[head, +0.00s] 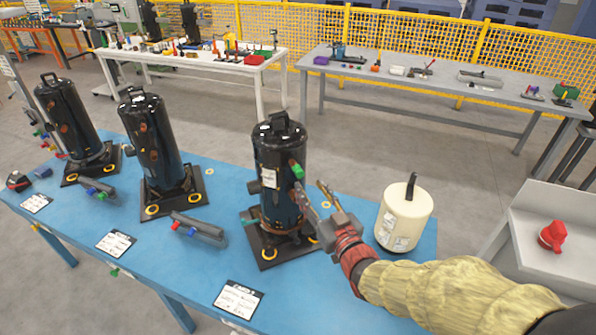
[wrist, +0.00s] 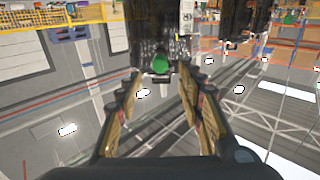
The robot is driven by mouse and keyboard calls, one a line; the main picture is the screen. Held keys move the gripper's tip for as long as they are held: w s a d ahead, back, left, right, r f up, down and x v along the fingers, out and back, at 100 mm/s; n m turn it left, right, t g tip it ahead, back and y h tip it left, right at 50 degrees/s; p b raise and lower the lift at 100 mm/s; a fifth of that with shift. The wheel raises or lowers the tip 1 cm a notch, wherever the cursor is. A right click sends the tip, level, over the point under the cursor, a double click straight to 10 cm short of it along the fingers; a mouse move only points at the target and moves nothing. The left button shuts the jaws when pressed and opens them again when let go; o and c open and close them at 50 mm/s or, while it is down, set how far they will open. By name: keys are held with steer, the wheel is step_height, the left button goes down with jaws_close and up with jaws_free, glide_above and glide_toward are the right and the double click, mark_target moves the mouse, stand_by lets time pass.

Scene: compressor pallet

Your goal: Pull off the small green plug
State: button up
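A small green plug (head: 297,170) sticks out from the right side of the nearest black compressor (head: 278,150), at about mid-height. The compressor stands upright on a dark base plate with yellow rings. My gripper (head: 310,187) is open and empty, just right of and slightly below the plug in the head view. In the wrist view, a round green plug end (wrist: 160,64) shows between the fingertips and a little beyond them, in front of the dark compressor body (wrist: 160,35). The fingers appear apart from the plug. Its far side is hidden.
Two more black compressors (head: 152,145) (head: 70,120) stand to the left on the blue table (head: 165,262). A cream canister (head: 404,215) stands close behind my gripper on the right. Grey tools (head: 198,229) and printed cards (head: 238,299) lie along the front.

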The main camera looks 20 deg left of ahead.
mark_target(301, 175)
steer(key=x, duration=0.4)
steer(key=shift+w+a+f+b, duration=0.15)
steer(key=shift+w+a+b, duration=0.1)
steer(key=shift+b, duration=0.1)
steer(key=shift+b+x, duration=0.45)
steer(key=shift+x, duration=0.8)
steer(key=shift+b, duration=0.65)
steer(key=shift+c, duration=1.2)
jaws_close()
steer(key=shift+s+d, duration=0.1)
steer(key=shift+v, duration=2.9)
steer(key=shift+d, duration=0.1)
